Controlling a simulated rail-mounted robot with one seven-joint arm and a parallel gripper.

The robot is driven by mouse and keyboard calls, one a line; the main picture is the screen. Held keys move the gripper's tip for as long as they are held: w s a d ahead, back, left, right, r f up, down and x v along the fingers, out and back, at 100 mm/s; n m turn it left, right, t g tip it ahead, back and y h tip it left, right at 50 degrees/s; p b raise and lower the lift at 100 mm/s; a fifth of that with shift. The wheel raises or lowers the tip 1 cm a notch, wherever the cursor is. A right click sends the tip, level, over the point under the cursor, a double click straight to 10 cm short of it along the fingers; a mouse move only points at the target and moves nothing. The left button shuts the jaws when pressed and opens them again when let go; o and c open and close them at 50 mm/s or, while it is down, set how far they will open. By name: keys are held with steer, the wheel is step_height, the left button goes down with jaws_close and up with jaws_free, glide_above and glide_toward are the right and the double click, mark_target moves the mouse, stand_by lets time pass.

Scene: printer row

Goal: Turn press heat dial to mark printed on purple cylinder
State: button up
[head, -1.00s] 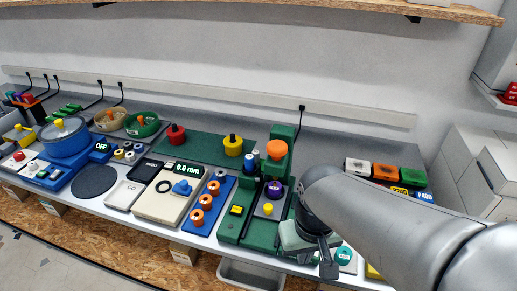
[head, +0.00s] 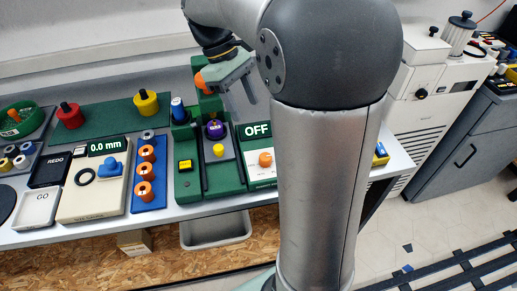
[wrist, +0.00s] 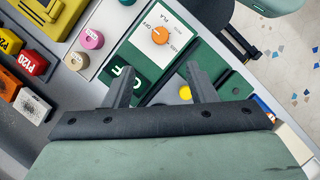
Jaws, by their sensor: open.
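The heat dial (head: 265,159) is an orange knob on a white panel at the right of the green press (head: 187,185). The wrist view shows the dial (wrist: 160,35) with a pointer line and printed marks, "OFF" and what looks like "PLA" among them. A dark display (head: 256,130) behind it reads OFF. The purple cylinder (head: 215,133) stands on the press, left of the display; its white label is too small to read. My gripper (head: 240,100) is open and empty, above the back of the press. In the wrist view the dial lies beyond the fingertips (wrist: 160,76), untouched.
A yellow knob (head: 219,150) sits in front of the cylinder. A blue strip with orange rings (head: 146,171) and a gauge (head: 93,190) reading 0.0 mm stand to the left. Pink (wrist: 91,39) and tan discs lie near the dial panel. Coloured blocks (wrist: 32,62) lie beyond.

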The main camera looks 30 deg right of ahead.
mark_target(265, 156)
steer(key=b+x, duration=0.1)
steer(key=x, duration=1.4)
steer(key=c, duration=1)
